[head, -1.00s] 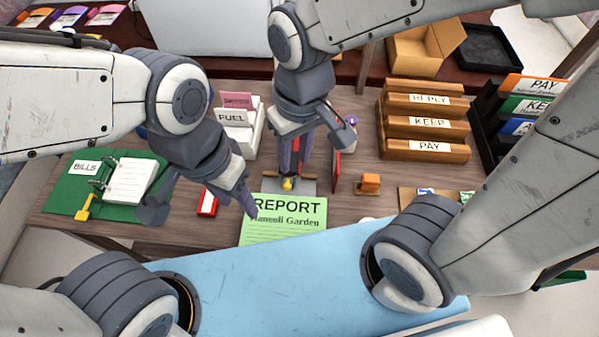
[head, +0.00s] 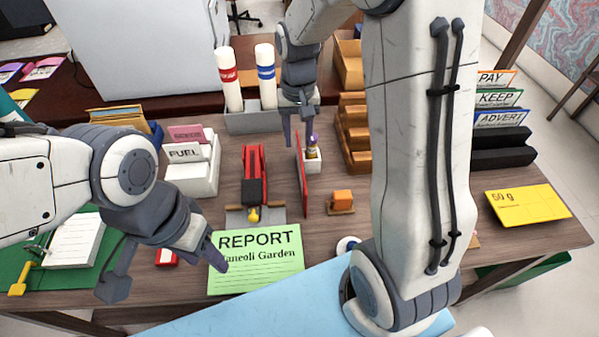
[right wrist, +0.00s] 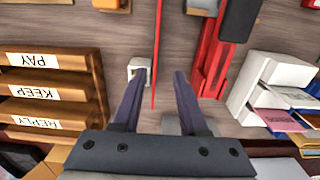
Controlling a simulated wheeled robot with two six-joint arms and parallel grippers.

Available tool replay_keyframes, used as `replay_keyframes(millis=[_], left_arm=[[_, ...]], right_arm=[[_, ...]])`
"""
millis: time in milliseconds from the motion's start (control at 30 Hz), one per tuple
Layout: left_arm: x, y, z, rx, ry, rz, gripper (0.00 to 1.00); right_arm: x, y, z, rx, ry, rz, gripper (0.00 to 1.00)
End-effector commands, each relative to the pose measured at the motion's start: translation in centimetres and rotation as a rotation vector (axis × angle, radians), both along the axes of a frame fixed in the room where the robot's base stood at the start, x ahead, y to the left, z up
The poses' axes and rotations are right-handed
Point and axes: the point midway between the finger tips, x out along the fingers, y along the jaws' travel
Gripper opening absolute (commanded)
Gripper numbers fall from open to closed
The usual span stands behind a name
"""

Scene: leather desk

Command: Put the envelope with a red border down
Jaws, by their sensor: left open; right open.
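A thin red upright piece (head: 301,172) stands on the desk, right of the red stapler-like tool. I see it nearly edge-on, so I cannot tell whether it is the red-bordered envelope. My right gripper (head: 297,138) is open just above and behind it. In the right wrist view the thin red edge (right wrist: 157,50) runs between the open fingers (right wrist: 160,82), apparently touching neither. My left gripper (head: 168,268) is open and empty at the left edge of the green REPORT sheet (head: 258,258).
The red tool (head: 254,170) and a small white cup (head: 313,160) flank the red piece. A wooden tiered rack (head: 354,130) stands right, a white FUEL holder (head: 195,170) left. A yellow card (head: 527,205) lies at the right. White tubes (head: 228,80) stand behind.

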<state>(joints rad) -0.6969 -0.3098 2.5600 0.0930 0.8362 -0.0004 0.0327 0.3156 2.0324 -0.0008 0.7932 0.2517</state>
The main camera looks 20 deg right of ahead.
Motion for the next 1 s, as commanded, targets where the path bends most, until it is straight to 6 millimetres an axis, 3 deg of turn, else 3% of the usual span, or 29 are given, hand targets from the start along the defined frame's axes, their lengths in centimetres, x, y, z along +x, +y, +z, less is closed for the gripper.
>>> replay_keyframes(millis=[133, 367, 700, 967, 1000], left_arm=[[0.0, 0.0, -0.1, 0.000, 0.000, 0.000, 0.50], [0.0, 0.0, -0.1, 0.000, 0.000, 0.000, 0.50], [0.0, 0.0, 0.2, 0.000, 0.000, 0.000, 0.50], [0.0, 0.0, 0.1, 0.000, 0.000, 0.000, 0.50], [0.0, 0.0, 0.1, 0.000, 0.000, 0.000, 0.50]], right_arm=[[-0.2, 0.0, -2.5, 0.000, 0.005, 0.002, 0.42], [-0.1, -0.1, -4.3, 0.001, 0.002, 0.003, 0.42], [0.1, -0.8, -8.8, 0.001, 0.003, 0.004, 0.42], [0.1, -0.8, -9.2, 0.000, 0.001, 0.005, 0.42], [0.1, -0.8, -9.2, 0.000, 0.001, 0.005, 0.39]])
